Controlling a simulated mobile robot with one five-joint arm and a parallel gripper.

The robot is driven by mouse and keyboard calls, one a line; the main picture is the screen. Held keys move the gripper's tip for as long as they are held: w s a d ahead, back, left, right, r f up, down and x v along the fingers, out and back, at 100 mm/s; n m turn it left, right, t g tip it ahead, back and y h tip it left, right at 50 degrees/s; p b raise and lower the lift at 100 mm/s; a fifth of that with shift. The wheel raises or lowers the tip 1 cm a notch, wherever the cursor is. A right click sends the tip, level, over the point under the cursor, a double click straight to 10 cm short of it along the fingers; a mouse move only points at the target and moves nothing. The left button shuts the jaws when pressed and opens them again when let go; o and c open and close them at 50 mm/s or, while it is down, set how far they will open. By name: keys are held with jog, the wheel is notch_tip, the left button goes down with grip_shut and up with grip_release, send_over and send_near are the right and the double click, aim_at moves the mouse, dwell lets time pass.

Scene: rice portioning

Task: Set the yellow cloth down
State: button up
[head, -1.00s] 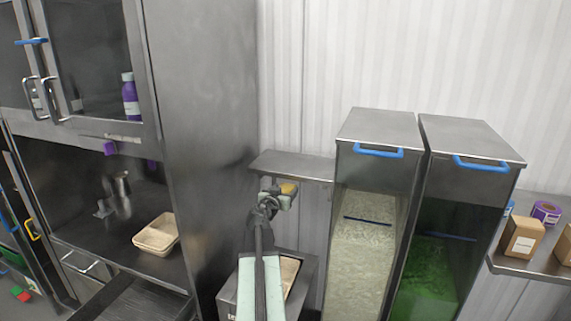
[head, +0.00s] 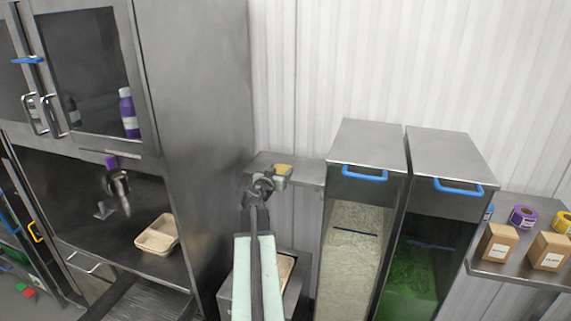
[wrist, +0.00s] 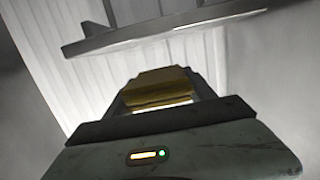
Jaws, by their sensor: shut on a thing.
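The yellow cloth (head: 284,169) is a small folded bundle at the end of my gripper (head: 280,176). In the wrist view the yellow cloth (wrist: 158,86) sits between the fingers of my gripper (wrist: 160,92), which is shut on it. A narrow grey metal shelf (head: 306,172) is fixed to the white wall, and it also shows ahead of the cloth in the wrist view (wrist: 165,33). In the head view the cloth overlaps the shelf. In the wrist view it appears apart from the shelf. The far side of the cloth is hidden.
Two tall bins with blue handles stand to the right, one with rice (head: 352,255) and one with green contents (head: 415,280). A tall steel cabinet (head: 205,130) stands close on the left. A tan tray (head: 157,236) lies in its open bay. Cartons (head: 497,243) sit on a right shelf.

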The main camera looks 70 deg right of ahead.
jog(key=w+d, duration=0.1)
jog(key=d, duration=0.3)
jog(key=w+d+f, duration=0.1)
jog(key=w+d, duration=0.1)
jog(key=d, duration=0.2)
jog(key=w+d+b, duration=0.1)
jog(key=d, duration=0.3)
jog(key=shift+w+d+f, duration=0.1)
jog(key=shift+w+f, duration=0.05)
jog(key=shift+w, duration=0.15)
jog(key=f+b, duration=0.4)
jog(key=shift+w+d, duration=0.15)
jog(key=shift+d, duration=0.15)
jog(key=shift+r, duration=0.2)
jog(key=shift+f, duration=0.25)
jog(key=o, duration=1.4)
jog(key=shift+r, duration=0.1)
jog(key=shift+c, duration=0.2)
jog(key=shift+r, duration=0.2)
jog(key=a+r+p, duration=0.1)
jog(key=a+p, duration=0.1)
jog(key=a, duration=1)
jog(key=shift+s+r, duration=0.4)
